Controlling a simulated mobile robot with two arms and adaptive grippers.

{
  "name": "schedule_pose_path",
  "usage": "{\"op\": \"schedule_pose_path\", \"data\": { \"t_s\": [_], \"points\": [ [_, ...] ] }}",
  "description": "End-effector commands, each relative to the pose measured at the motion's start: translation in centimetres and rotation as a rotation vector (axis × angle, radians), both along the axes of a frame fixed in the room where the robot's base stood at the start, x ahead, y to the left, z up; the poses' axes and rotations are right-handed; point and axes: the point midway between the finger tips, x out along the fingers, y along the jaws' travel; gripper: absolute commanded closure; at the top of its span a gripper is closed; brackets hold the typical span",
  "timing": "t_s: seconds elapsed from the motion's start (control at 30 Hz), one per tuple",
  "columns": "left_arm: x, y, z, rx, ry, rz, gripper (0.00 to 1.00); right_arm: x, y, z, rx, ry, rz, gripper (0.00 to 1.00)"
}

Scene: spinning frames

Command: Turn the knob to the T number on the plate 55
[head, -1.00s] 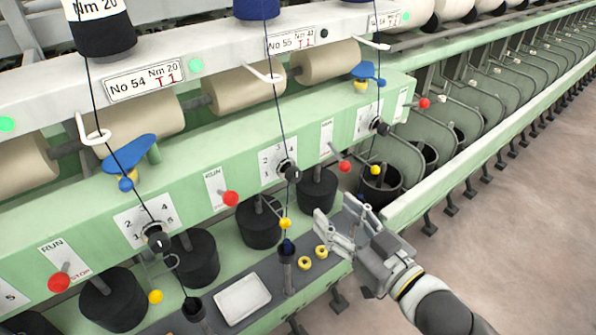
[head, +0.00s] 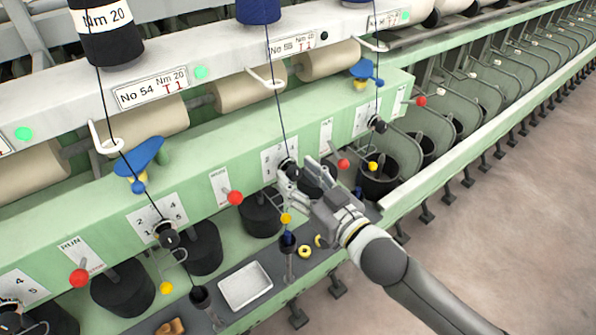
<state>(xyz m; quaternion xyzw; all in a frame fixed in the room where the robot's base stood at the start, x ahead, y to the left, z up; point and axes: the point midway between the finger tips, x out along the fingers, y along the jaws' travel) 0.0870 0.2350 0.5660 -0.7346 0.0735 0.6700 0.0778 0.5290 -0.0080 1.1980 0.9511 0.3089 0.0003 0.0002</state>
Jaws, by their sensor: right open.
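The white plate No 55 (head: 290,43) is on the upper rail, with a red "T 1" on it. Below it, a black knob (head: 288,164) sits on a white number dial (head: 269,172) on the green panel. My right gripper (head: 298,174) is open at this knob, its fingers close around or just in front of it. I cannot tell whether they touch it. The fingers hide part of the knob and the dial's right side. My left gripper is not in view.
A red RUN lever (head: 235,198) is left of the dial and another red lever (head: 343,164) is right of it. A dark thread runs down past the knob. A white tray (head: 245,285) and yellow rings (head: 306,251) lie on the lower shelf.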

Motion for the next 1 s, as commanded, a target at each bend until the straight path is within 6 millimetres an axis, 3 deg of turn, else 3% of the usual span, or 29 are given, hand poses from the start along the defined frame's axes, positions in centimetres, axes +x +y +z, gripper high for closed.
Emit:
{"op": "schedule_pose_path", "data": {
  "t_s": [0.4, 0.77, 1.0],
  "points": [
    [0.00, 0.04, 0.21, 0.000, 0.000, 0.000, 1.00, 0.49, 0.40, -0.08, 0.000, 0.001, 0.001, 0.50],
    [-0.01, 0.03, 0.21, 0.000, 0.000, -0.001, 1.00, 0.47, 0.38, -0.07, 0.000, 0.001, 0.001, 0.96],
    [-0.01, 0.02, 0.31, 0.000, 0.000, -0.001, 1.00, 0.47, 0.37, -0.05, -0.017, -0.010, 0.001, 0.96]
  ]
}}
